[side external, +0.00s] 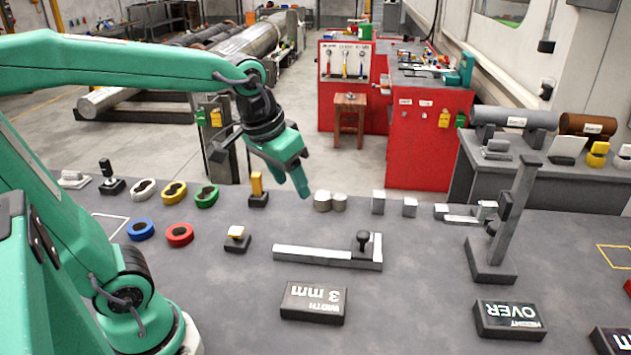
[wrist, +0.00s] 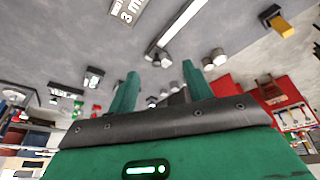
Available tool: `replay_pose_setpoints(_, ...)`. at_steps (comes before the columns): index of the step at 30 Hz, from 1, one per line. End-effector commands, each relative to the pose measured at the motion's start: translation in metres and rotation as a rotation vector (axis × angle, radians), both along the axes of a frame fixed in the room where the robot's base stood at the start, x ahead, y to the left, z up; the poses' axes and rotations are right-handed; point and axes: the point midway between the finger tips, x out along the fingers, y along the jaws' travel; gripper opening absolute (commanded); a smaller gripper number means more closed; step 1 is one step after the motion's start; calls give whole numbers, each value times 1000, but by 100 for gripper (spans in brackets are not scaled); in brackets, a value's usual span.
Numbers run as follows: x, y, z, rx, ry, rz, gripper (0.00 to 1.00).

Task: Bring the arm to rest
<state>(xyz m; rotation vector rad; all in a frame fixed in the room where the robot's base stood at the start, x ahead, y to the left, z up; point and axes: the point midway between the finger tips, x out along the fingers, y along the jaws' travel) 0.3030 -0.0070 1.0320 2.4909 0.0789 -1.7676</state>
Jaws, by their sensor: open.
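My gripper (side external: 301,186) hangs above the grey bench (side external: 225,290), pointing down and to the right in the side external view. Its tips are over the area between a yellow block on a dark base (side external: 257,190) and two short grey cylinders (side external: 323,201). In the wrist view its two green fingers (wrist: 160,82) stand apart. No object shows held between them.
A pale rail with a black knob (side external: 310,256) lies in front of the gripper. A dark upright stand (side external: 495,262) rises at the right. Coloured rings (side external: 179,235) sit at the left. Grey blocks (side external: 378,202) line the back. A "3 mm" plate (side external: 312,315) lies near the front.

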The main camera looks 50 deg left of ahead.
Motion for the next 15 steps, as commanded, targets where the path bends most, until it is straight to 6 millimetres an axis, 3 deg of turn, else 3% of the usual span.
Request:
replay_pose_setpoints(9,-53,5,-4,27,-99,-56,51)
replay_pose_setpoints(15,-73,7,-11,42,-142,-80,51)
